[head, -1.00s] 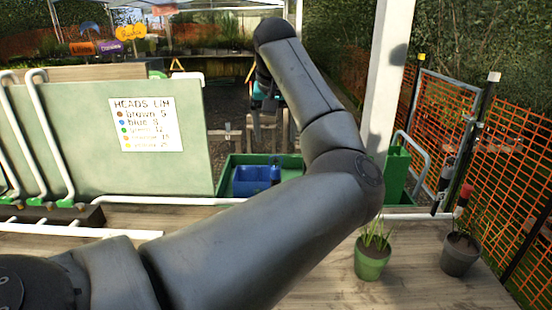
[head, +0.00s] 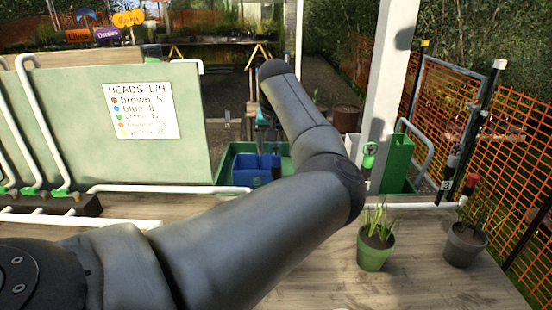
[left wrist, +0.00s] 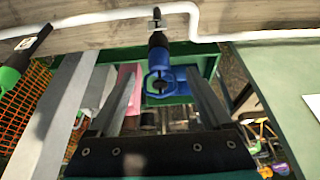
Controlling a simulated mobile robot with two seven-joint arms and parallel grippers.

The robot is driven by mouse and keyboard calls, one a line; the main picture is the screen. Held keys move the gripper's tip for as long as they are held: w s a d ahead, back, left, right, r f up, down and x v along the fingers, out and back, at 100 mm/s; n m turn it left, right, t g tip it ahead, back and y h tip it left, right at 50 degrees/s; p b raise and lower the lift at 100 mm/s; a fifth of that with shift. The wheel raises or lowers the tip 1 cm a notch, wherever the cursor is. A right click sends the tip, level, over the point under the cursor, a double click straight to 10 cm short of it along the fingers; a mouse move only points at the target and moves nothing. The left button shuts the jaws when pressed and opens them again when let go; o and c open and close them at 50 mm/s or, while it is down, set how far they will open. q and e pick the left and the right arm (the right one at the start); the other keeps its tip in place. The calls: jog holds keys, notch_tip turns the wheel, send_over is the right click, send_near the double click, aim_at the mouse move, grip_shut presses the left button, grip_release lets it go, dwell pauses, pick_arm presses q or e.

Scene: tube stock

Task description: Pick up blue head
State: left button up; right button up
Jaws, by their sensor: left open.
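The blue head (left wrist: 158,82) shows in the left wrist view as a blue ring-shaped piece with a dark neck, beside the white pipe. In the head view a small blue shape (head: 276,164) stands at the green crate (head: 224,166); I cannot be sure it is the same piece. My left gripper (left wrist: 160,70) is open, its two fingers on either side of the blue head in the picture, with gaps on both sides. In the head view the left gripper (head: 264,138) is small and partly hidden by my arm. My right gripper is in no view.
A blue bin (head: 248,172) sits in the green crate. A white pipe (head: 165,188) runs along the wooden bench. A green board with a list sign (head: 140,110) stands left. Two potted plants (head: 375,250) stand right, near a white post (head: 385,90) and orange fence.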

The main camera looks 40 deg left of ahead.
aim_at(276, 152)
pick_arm(q)
jog(key=x, duration=0.4)
jog(key=shift+s+d, duration=0.1)
jog(key=shift+r, duration=0.1)
grip_shut()
dwell(0.4)
